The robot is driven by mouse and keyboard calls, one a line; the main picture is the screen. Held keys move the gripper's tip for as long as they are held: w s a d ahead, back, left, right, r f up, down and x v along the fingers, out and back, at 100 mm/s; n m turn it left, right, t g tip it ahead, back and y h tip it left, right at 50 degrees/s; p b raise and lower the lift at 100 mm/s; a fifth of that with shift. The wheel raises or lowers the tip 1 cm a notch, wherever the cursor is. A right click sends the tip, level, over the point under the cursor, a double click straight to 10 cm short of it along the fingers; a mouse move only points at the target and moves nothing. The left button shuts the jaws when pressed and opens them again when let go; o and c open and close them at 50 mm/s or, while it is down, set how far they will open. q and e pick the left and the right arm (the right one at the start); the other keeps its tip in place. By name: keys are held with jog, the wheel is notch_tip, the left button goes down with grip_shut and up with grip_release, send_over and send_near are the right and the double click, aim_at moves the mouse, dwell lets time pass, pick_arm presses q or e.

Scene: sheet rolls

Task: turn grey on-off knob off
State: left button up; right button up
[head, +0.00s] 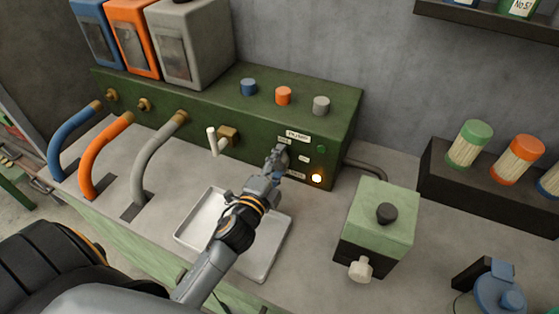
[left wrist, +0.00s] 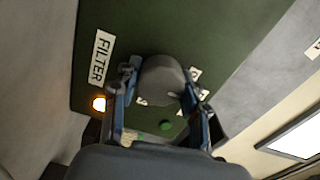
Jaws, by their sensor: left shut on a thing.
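The grey knob (left wrist: 162,80) sits on the front of the green panel box (head: 225,105). In the left wrist view it shows between my two fingers. My left gripper (head: 277,160) is at the front face of the box, shut on the knob. In the head view the gripper hides most of the knob. A lit amber lamp (head: 316,178) and a dark green lamp (head: 321,149) are to the right of the gripper. A white label (left wrist: 102,57) reading FILTER shows in the left wrist view. My right gripper is not in view.
A white tray (head: 187,238) lies under my left arm. A tap with a white lever (head: 213,141) is left of the gripper. Blue, orange and grey hoses run from the box at left. A light green box (head: 382,205) with a black knob stands at right.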

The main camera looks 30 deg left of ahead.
pick_arm(q)
jog(key=o, duration=1.2)
jog(key=shift+c, duration=0.2)
jog(key=shift+s, duration=0.1)
jog(key=shift+s, duration=0.3)
jog(key=s, duration=1.1)
jog(key=shift+s+d, duration=0.1)
jog(key=shift+d, duration=0.2)
